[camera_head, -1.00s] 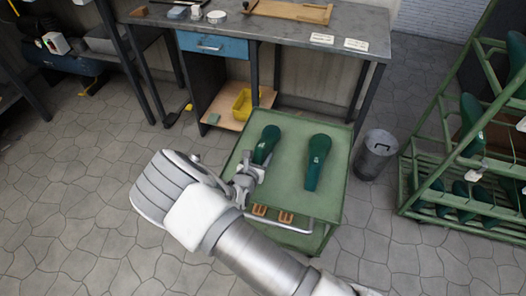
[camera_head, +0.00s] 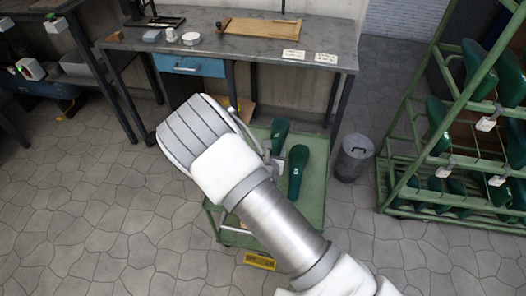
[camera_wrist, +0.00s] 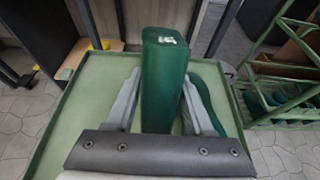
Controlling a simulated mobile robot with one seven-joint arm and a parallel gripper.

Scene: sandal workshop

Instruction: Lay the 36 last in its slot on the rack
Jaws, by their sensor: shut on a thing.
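My gripper (camera_wrist: 161,78) is shut on a dark green shoe last (camera_wrist: 165,90), one finger on each side. The held last points up in the wrist view, with a small white label near its top; I cannot read the number. In the head view the held last (camera_head: 280,134) shows above the green trolley (camera_head: 312,200), and my arm hides most of the gripper. A second green last (camera_head: 298,172) lies on the trolley top to the right; it shows partly behind the right finger in the wrist view (camera_wrist: 210,92). The green rack (camera_head: 392,165) stands at the right, holding several green lasts.
A grey bin (camera_head: 353,158) stands between trolley and rack. A workbench (camera_head: 330,55) with a wooden board (camera_head: 262,27) and two white cards is behind the trolley. A yellow label (camera_head: 260,261) is on the trolley's front. The floor at left is clear.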

